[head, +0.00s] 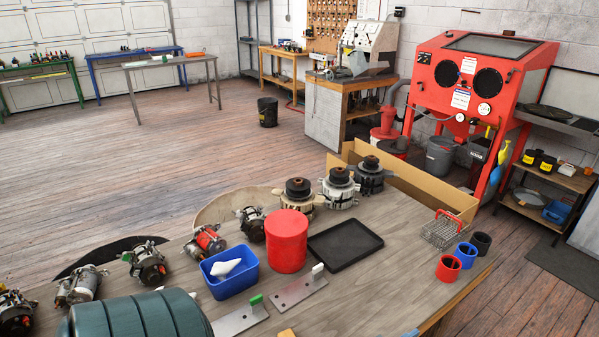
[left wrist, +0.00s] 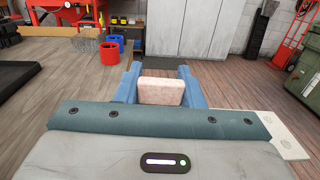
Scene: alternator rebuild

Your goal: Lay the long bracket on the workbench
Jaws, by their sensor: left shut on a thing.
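In the left wrist view my left gripper (left wrist: 159,76) has its blue fingers shut on a pale pinkish block (left wrist: 161,93), which looks like the grip tab of the long bracket. A pale flat plate (left wrist: 285,132) with slots sticks out from behind the gripper body on the right, against the plank floor. Its join to the block is hidden. The workbench (head: 395,275) fills the front of the head view. Two grey plates lie on it, one with a white tab (head: 295,292) and one with a green tab (head: 240,319). My right gripper is not in view.
A black tray (head: 345,246), red canister (head: 286,240) and blue bin (head: 229,272) stand mid-bench. Several alternators line the far edge. A wire basket (head: 441,231) and red (head: 448,268), blue (head: 465,256) and black (head: 481,243) cups are at right. Bare wood lies right of the white-tabbed plate.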

